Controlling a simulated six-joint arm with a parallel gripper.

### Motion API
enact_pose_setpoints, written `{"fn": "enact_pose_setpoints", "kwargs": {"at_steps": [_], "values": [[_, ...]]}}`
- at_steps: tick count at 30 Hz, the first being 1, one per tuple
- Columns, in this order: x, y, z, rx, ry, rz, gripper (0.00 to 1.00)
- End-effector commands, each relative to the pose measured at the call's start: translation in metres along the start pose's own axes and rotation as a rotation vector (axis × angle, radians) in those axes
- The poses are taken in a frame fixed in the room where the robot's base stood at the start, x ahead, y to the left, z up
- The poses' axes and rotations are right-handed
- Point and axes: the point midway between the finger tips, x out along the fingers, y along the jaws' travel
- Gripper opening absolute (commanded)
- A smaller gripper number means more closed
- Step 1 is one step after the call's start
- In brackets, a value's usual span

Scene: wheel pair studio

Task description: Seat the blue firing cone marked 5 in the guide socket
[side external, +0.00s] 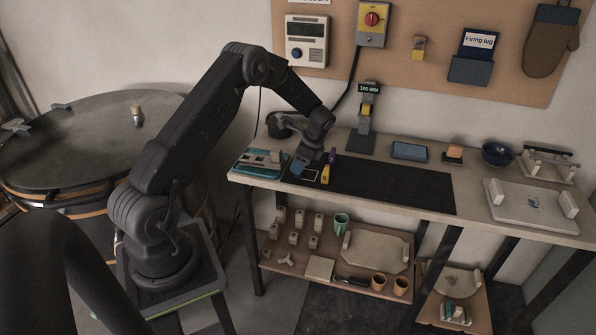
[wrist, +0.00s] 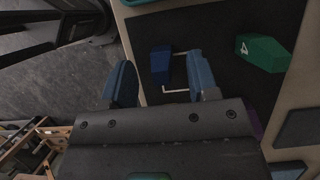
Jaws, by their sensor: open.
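A blue block (wrist: 160,62), seemingly the blue firing cone, lies on the black mat in the wrist view. No number can be read on it. Nothing is held. In the side view my gripper (side external: 306,165) hangs low over the left end of the mat. A blue patch there could be a fingertip or the cone; I cannot tell. White marking lines (wrist: 176,91) lie beside the block. I cannot clearly identify the guide socket.
A green cone marked 4 (wrist: 262,52) lies right of the blue block. A yellow cone (side external: 325,174) and a purple one (side external: 332,156) stand close to my gripper. A teal-and-grey fixture (side external: 262,161) sits at the table's left end. The black mat (side external: 410,187) is clear farther right.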

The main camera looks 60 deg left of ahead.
Motion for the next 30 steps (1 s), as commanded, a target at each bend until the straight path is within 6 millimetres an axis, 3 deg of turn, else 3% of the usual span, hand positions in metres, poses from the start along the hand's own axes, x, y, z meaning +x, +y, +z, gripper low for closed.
{"fn": "enact_pose_setpoints", "kwargs": {"at_steps": [6, 14, 30], "values": [[0.027, -0.001, -0.002, 0.000, 0.001, 0.001, 0.54], [0.030, -0.001, -0.002, 0.000, 0.002, -0.001, 0.54], [0.029, -0.002, -0.002, 0.000, 0.002, -0.001, 0.04]]}}
